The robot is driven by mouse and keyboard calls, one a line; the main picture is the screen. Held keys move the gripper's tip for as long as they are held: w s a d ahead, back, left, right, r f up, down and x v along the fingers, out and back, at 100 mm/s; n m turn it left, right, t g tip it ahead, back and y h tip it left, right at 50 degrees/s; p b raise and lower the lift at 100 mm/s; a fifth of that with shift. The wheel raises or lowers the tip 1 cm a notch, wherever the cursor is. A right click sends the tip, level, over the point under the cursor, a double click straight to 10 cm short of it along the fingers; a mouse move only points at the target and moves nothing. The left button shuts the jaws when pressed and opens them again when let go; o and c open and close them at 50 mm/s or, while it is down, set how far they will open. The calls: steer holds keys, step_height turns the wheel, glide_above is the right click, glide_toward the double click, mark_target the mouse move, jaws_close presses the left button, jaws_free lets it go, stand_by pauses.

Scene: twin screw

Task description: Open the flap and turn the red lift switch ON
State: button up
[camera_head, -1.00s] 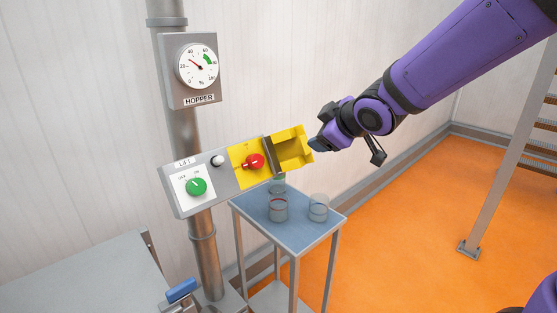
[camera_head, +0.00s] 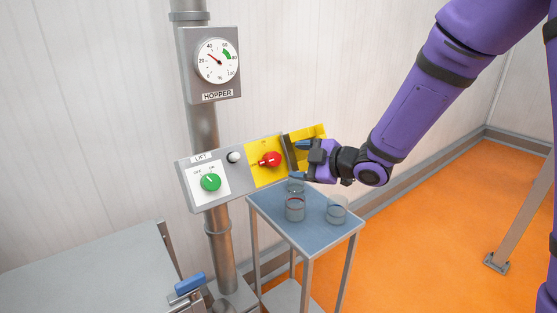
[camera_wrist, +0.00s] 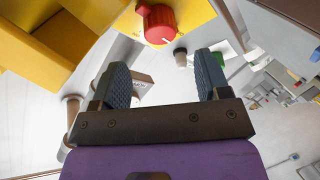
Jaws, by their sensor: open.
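The red switch (camera_head: 270,159) sits on a yellow plate on the grey lift panel (camera_head: 240,187). Its handle points left in the head view. The yellow flap (camera_head: 318,132) stands swung open to the right of the switch. My gripper (camera_head: 302,160) is in front of the flap, right of the switch, with its jaws open and empty. In the wrist view, the red switch (camera_wrist: 158,24) shows beyond and between the two fingertips (camera_wrist: 163,75), apart from them. The open flap (camera_wrist: 40,40) fills the upper left there.
A green knob (camera_head: 210,182) and a white button (camera_head: 233,157) are on the same panel. A small blue-topped table (camera_head: 274,218) with glass jars stands below. A hopper gauge (camera_head: 217,61) is above on the pole.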

mark_target(277, 160)
steer(key=x, duration=0.7)
steer(key=shift+w+a+f, duration=0.1)
steer(key=shift+w+a, duration=0.05)
steer(key=shift+a, duration=0.1)
steer(key=c, duration=0.9)
